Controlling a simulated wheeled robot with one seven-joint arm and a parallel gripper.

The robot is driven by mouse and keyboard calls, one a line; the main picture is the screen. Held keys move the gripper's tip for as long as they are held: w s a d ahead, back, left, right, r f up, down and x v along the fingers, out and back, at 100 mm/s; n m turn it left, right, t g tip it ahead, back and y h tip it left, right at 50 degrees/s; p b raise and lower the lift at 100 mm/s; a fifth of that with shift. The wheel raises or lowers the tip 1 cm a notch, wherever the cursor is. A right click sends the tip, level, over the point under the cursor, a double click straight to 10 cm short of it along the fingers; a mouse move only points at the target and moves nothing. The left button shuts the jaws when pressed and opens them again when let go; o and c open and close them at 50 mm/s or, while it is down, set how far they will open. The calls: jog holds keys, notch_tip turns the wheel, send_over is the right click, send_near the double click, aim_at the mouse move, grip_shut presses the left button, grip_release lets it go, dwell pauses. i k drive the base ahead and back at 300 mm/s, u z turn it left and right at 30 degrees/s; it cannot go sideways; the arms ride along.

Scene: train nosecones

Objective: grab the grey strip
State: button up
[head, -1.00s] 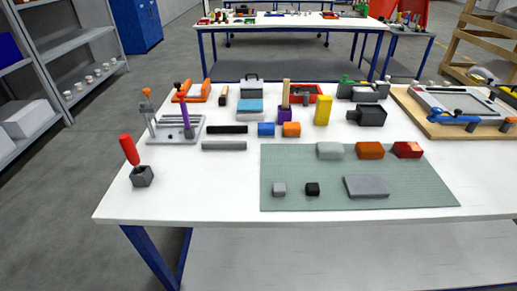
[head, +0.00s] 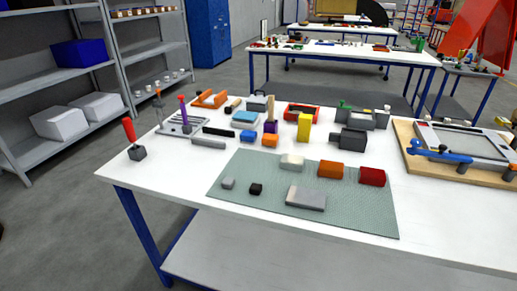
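My gripper is not in view.
A green mat (head: 350,218) holds several blocks and a flat grey slab (head: 306,197). A red-handled tool stands in a dark block (head: 137,153) at the left corner. Bare table lies in front of the strip.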

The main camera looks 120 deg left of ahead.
aim_at(211, 143)
jog(key=u, duration=0.25)
jog(key=i, duration=0.2)
jog(key=u, duration=3.6)
jog(key=k, duration=0.75)
jog(key=u, duration=0.2)
jog(key=i, duration=0.5)
